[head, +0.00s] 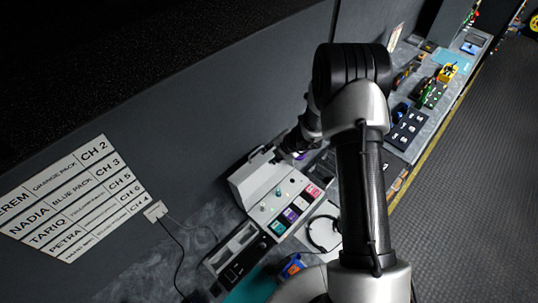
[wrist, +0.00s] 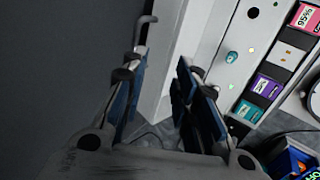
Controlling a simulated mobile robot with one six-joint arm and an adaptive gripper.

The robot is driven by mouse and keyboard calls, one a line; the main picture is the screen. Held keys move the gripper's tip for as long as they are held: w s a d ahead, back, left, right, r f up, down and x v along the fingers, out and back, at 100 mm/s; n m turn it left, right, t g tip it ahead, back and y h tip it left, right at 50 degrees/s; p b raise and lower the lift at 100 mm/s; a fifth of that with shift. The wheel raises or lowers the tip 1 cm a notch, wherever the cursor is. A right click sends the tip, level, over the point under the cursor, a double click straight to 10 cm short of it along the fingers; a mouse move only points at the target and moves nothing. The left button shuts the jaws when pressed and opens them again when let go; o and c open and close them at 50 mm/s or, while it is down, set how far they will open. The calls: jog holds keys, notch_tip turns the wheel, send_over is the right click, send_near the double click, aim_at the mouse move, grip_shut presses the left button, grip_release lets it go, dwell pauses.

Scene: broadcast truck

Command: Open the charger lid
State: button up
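The charger (head: 262,212) is a pale box on the counter in the head view, with coloured packs in its bays. Its pale lid (head: 254,176) appears to stand raised along the wall side, leaving the bays uncovered. In the wrist view the charger face (wrist: 232,60) shows at right, with the lid panel (wrist: 178,50) left of it. A grey hooked handle (wrist: 146,30) shows at the panel's left. My gripper (head: 284,154) is at the lid's far end. In the wrist view its blue-padded fingers (wrist: 161,72) are apart, with the lid's edge beyond and between them. Contact is unclear.
A label board (head: 75,200) and a socket (head: 155,211) with cables are on the wall at left. A headset (head: 322,232) lies beside the charger. Button panels (head: 408,130) and small gear line the counter at right. The floor (head: 480,150) is clear.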

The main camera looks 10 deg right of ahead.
jog(key=v, duration=0.8)
jog(key=shift+s, duration=0.2)
jog(key=shift+o, duration=0.2)
jog(key=shift+r, duration=0.15)
notch_tip(320, 180, up, 6)
jog(key=m+g+h+b, duration=0.45)
jog(key=m+b, duration=0.55)
jog(key=m, duration=2.6)
send_over(256, 150)
jog(key=shift+g+y, duration=0.25)
jog(key=shift+g, duration=0.1)
notch_tip(256, 150, down, 17)
jog(key=shift+r+b, duration=0.1)
jog(key=shift+b, duration=0.4)
